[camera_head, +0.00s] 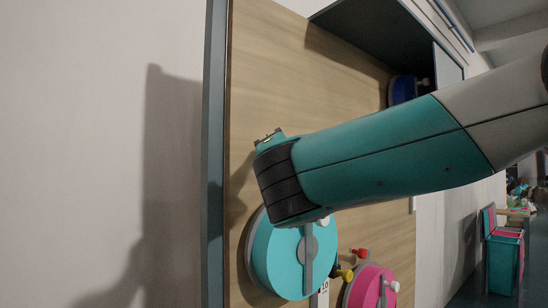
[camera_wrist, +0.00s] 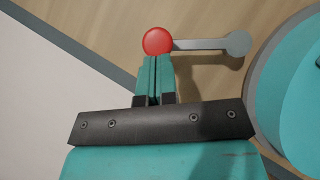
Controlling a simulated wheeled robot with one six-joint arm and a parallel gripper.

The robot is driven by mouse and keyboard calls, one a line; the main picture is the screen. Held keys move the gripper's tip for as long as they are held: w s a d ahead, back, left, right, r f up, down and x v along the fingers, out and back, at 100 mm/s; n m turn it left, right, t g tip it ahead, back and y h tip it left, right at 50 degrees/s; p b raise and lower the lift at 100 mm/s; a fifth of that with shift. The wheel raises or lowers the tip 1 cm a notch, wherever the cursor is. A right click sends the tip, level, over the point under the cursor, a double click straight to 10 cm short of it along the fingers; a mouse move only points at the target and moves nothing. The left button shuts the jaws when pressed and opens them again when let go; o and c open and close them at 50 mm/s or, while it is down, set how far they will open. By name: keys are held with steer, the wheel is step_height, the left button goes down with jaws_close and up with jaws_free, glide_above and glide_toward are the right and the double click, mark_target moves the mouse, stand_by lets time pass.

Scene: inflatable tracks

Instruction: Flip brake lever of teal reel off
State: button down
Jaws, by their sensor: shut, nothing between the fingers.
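The teal reel (camera_head: 280,262) is mounted on the wooden panel in the head view, with a grey crank bar across its face. Its rim also shows at the right of the wrist view (camera_wrist: 297,100). Beside it in the wrist view is a brake lever, a grey arm (camera_wrist: 205,44) with a red ball knob (camera_wrist: 157,41) at its left end and a round pivot at its right end. My gripper (camera_wrist: 154,62) is shut and empty, its tips right at the lower edge of the red knob. I cannot tell whether they touch. My arm hides this lever in the head view.
A pink reel (camera_head: 368,290) sits lower right of the teal one, with a red knob (camera_head: 360,252) and a yellow knob (camera_head: 346,274) near it. A blue reel (camera_head: 403,90) is higher up. The panel has a dark frame edge (camera_head: 214,150) on the left.

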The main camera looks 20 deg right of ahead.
steer(key=shift+w+d+r+m+g+h+p, duration=0.25)
steer(key=shift+d+r+m+g+p, duration=0.4)
steer(key=shift+m, duration=0.5)
steer(key=shift+w+d+r+m+g+h+p, duration=0.15)
steer(key=shift+w+d+r+m+g+p, duration=0.25)
steer(key=shift+d+m+g, duration=0.55)
steer(key=shift+w+d+r+m+g+h+p, duration=0.2)
steer(key=shift+d+r+m+g+p, duration=0.35)
steer(key=shift+m, duration=0.75)
steer(key=shift+a, duration=0.15)
steer(key=a+b+v, duration=0.1)
steer(key=b+v, duration=0.1)
steer(key=v, duration=0.4)
steer(key=a+b+v, duration=0.1)
steer(key=b+v, duration=0.2)
steer(key=v, duration=0.3)
steer(key=shift+a+f, duration=0.4)
steer(key=shift+a, duration=0.05)
